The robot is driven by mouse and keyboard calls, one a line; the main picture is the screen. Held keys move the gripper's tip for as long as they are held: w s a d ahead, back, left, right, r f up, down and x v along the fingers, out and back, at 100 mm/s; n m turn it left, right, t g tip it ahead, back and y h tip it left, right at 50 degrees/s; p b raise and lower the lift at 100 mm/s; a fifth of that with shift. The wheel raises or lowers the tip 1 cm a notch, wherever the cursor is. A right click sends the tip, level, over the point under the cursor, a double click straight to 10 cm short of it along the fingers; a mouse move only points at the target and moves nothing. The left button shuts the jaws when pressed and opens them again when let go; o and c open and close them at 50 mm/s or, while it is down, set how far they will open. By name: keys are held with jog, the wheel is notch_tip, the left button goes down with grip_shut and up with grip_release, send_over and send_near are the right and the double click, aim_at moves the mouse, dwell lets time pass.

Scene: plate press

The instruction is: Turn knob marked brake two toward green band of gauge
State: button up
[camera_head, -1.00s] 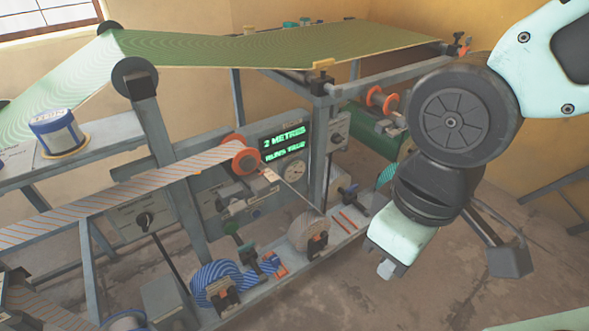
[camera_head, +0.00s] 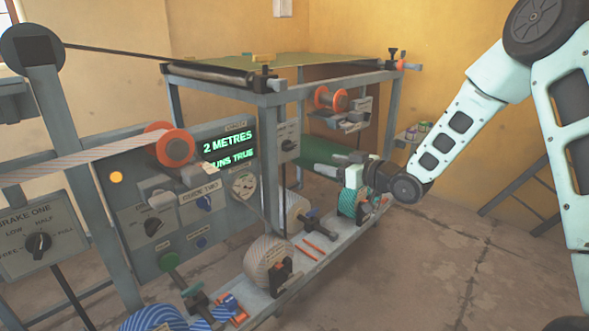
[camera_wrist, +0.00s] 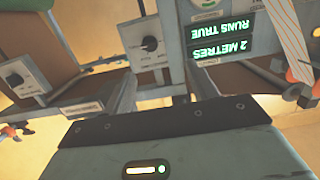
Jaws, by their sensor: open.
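A small grey panel with a dark knob (camera_head: 289,133) is on the frame post right of the green display; its label is too small to read, so I cannot confirm it is brake two. A similar dark knob (camera_wrist: 149,44) shows upside down in the wrist view.
A panel marked brake one (camera_head: 38,243) has its knob at left. The green display (camera_head: 228,145) reads 2 metres, runs true.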

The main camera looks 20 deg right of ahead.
jog(key=d+f+t, duration=0.1)
jog(key=d, duration=0.2)
jog(key=b, duration=0.2)
send_near(293, 147)
jog(key=shift+y, duration=0.4)
jog(key=x, duration=0.9)
jog(key=shift+w+f, duration=0.2)
jog(key=c, duration=1)
